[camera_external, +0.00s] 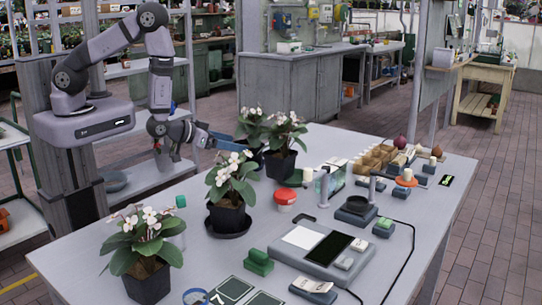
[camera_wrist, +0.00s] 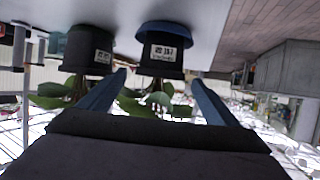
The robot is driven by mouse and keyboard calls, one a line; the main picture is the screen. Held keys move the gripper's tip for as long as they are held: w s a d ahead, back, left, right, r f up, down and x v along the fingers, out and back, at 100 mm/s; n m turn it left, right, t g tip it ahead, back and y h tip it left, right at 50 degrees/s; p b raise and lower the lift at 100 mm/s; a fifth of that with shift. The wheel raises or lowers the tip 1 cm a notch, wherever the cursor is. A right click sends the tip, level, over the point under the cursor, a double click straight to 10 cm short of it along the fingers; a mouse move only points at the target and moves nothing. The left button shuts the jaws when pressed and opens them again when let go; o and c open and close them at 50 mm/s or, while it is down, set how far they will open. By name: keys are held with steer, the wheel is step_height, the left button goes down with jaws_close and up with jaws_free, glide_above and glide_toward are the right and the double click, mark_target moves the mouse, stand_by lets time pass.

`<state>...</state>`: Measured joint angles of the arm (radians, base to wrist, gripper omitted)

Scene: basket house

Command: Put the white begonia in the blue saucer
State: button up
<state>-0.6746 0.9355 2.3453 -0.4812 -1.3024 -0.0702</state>
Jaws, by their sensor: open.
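Several potted plants with white flowers stand on the grey table. Two stand close together at the back, a left one (camera_external: 252,128) and a right one (camera_external: 284,135); one stands in a black saucer (camera_external: 228,230), and one at the front left (camera_external: 148,250). The wrist view is upside down and shows two dark labelled pots, a left one (camera_wrist: 88,50) and a right one (camera_wrist: 165,56). A blue saucer (camera_wrist: 166,28) is at the right pot's base. My gripper (camera_external: 228,142) is open, beside the back-left plant. In the wrist view its blue fingers (camera_wrist: 160,82) point towards the pots, apart from each other.
A red-lidded tub (camera_external: 286,198) stands near the middle. A grey scale-like device (camera_external: 316,248), green blocks (camera_external: 257,262) and a black stand (camera_external: 356,210) occupy the right side. Dark square trays (camera_external: 232,291) lie at the front.

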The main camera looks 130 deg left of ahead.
steer(key=shift+b+v, duration=0.4)
steer(key=shift+v, duration=1.6)
steer(key=w+d+m+h, duration=0.3)
steer(key=w+d+h, duration=0.2)
steer(key=d, duration=0.5)
steer(key=w+d+m+h, duration=0.3)
steer(key=w+d+h, duration=0.1)
steer(key=d, duration=0.6)
steer(key=s+d+r+m+g+h, duration=0.1)
steer(key=s+d+r+m+g, duration=0.1)
steer(key=s+d, duration=0.5)
steer(key=s+d+r+m+g+h, duration=0.2)
steer(key=s+d+r+m+g, duration=0.1)
steer(key=s+d+r+m, duration=0.1)
steer(key=s+d+m, duration=0.1)
steer(key=s+d, duration=0.1)
steer(key=s, duration=0.1)
steer(key=shift+d+r+m+h, duration=0.3)
steer(key=shift+d+r, duration=0.1)
